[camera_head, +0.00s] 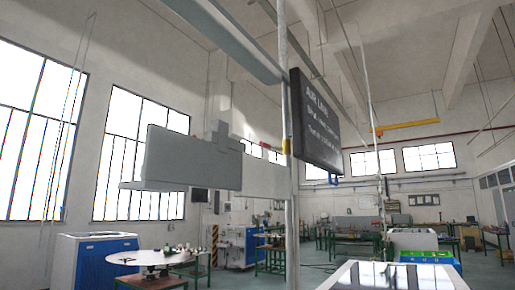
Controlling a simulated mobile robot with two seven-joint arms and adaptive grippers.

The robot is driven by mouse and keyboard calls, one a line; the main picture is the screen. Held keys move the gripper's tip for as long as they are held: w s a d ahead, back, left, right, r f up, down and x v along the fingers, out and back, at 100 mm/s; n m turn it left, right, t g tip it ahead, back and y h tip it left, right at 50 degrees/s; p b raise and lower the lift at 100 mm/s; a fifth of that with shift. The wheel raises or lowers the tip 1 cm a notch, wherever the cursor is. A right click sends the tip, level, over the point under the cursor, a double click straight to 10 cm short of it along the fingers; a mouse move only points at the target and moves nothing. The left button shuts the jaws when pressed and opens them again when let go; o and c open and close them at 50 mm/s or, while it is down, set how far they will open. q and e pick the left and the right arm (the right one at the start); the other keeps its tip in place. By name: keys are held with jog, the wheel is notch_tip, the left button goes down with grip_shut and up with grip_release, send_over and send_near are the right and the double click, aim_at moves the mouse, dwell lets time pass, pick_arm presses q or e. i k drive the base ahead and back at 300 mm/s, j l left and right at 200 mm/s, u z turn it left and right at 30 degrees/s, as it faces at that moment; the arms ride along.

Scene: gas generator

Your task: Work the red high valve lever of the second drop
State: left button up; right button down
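A vertical pale pipe (293,215) runs down near the middle of the head view. It carries a yellow fitting (286,146). A small red piece (270,146) shows just left of that fitting; it may be a valve lever, but it is too small to tell its position. A thinner vertical pipe (367,60) comes down farther right. I cannot tell which pipe is the second drop. Neither of my grippers is in view.
A dark sign reading "AIR LINE" (318,120) hangs right of the pale pipe. A large grey boxy shape (190,160) fills the left middle. Below are a round white table (135,260), a blue-and-white cabinet (95,262) and a glossy white-topped surface (395,278).

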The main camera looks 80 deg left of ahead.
aim_at(263, 144)
jog(key=i+j+u, duration=0.1)
jog(key=u, duration=0.3)
jog(key=i+u, duration=0.5)
jog(key=u, duration=0.25)
jog(key=i+l+u, duration=0.15)
jog(key=u, duration=0.2)
jog(key=i, duration=0.05)
